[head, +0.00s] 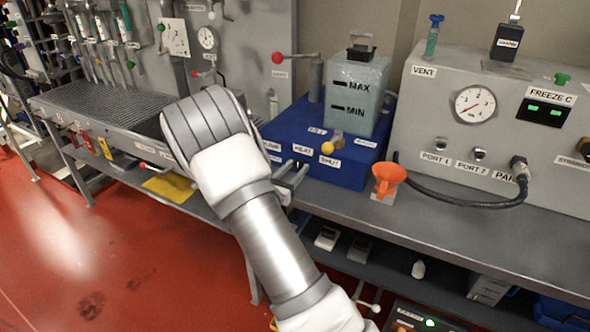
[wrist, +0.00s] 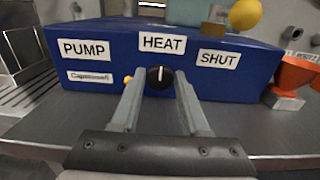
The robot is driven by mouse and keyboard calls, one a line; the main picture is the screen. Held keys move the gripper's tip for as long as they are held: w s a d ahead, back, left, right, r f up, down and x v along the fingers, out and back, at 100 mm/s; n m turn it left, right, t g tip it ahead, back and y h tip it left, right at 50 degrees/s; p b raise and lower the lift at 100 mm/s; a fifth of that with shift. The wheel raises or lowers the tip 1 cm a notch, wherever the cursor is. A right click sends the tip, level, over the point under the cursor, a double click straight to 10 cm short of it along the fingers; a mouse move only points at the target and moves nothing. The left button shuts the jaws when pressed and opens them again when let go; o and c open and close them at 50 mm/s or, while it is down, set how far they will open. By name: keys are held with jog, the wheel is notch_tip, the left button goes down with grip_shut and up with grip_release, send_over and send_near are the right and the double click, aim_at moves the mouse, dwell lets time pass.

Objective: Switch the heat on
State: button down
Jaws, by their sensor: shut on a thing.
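A black round knob (wrist: 159,78) sits on the front of the blue unit (wrist: 245,80), under the HEAT label (wrist: 162,43). Its white mark points about straight up. My gripper (wrist: 160,88) is shut on the knob, with one finger on each side of it. A small amber spot (wrist: 128,79) shows just left of the knob, partly behind the left finger. In the head view my gripper (head: 293,176) reaches the front of the blue unit (head: 347,176), and my arm hides part of that front, with the knob not clearly visible.
A tank marked MAX and MIN (head: 355,92) stands on the blue unit. A yellow ball handle (head: 327,148) sticks out near the SHUT label (wrist: 219,59). An orange funnel (head: 388,177) stands to the right. PUMP (wrist: 84,49) is labelled at the left.

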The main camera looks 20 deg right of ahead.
jog(key=shift+f+m+b, duration=0.1)
jog(key=shift+m+b, duration=0.3)
jog(key=shift+b, duration=0.15)
jog(key=m+b, duration=0.3)
jog(key=shift+f, duration=0.2)
jog(key=m+b, duration=0.3)
jog(key=b, duration=0.2)
jog(key=shift+s+f+m, duration=0.1)
jog(key=shift+m, duration=0.2)
jog(key=m+b, duration=0.3)
jog(key=b, duration=0.1)
jog(key=shift+b, duration=0.35)
jog(key=shift+d+m+b, duration=0.1)
jog(key=shift+m+b, duration=0.7)
jog(key=shift+b, duration=0.35)
jog(key=shift+r, duration=0.25)
jog(key=shift+c, duration=2.2)
grip_release()
